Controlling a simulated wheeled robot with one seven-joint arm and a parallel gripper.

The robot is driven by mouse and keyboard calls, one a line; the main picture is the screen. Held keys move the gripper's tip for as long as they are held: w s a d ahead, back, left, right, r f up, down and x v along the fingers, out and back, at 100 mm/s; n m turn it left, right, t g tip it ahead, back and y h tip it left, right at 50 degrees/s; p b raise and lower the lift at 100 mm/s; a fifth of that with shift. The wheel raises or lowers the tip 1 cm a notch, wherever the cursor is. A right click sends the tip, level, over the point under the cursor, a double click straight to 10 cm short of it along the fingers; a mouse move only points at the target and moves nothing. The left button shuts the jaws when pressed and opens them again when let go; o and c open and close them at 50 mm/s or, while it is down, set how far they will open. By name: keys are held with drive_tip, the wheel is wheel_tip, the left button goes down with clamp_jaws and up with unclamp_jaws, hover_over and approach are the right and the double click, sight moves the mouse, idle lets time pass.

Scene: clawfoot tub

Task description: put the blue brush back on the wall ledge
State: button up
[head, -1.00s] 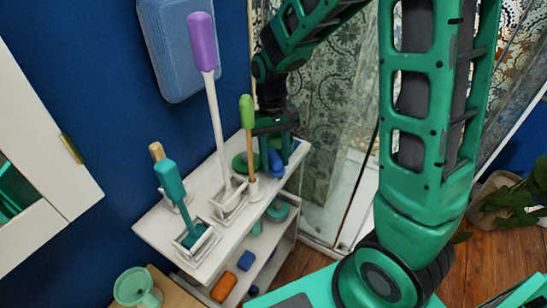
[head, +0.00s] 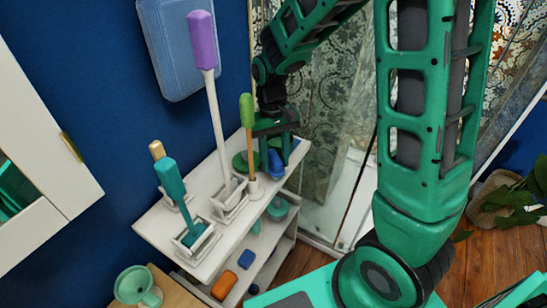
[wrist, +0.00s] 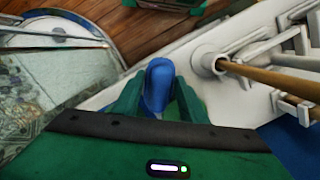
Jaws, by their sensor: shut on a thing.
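A blue brush (head: 277,163) is at the far right end of a white shelf top (head: 150,222) that stands against the blue wall. My gripper (head: 275,156) reaches down over that end, with one finger on each side of the blue brush. In the wrist view the blue brush (wrist: 158,86) sits between the two green fingers (wrist: 157,98), which are shut on it. Its lower part is hidden by the gripper, and I cannot tell whether it touches the shelf top. I cannot tell which surface is the wall ledge.
A green-handled brush (head: 247,120) stands in a white holder close to my gripper. A purple-handled brush (head: 203,45) and a teal brush (head: 172,185) stand in holders to the left. A glass panel (head: 335,150) is to the right.

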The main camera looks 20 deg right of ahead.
drive_tip(key=shift+f, duration=0.15)
drive_tip(key=o, duration=1)
drive_tip(key=shift+w+r, duration=0.2)
drive_tip(key=shift+r, duration=1.1)
drive_tip(key=shift+w+r, duration=0.2)
drive_tip(key=shift+r, duration=1.15)
drive_tip(key=shift+w+r, duration=0.2)
drive_tip(key=shift+r, duration=1.1)
drive_tip(key=shift+r, duration=0.1)
drive_tip(key=r, duration=0.3)
drive_tip(key=w+r, duration=0.1)
drive_tip(key=r, duration=0.6)
drive_tip(key=shift+w+r, duration=0.25)
drive_tip(key=shift+w, duration=0.1)
drive_tip(key=shift+d, duration=0.1)
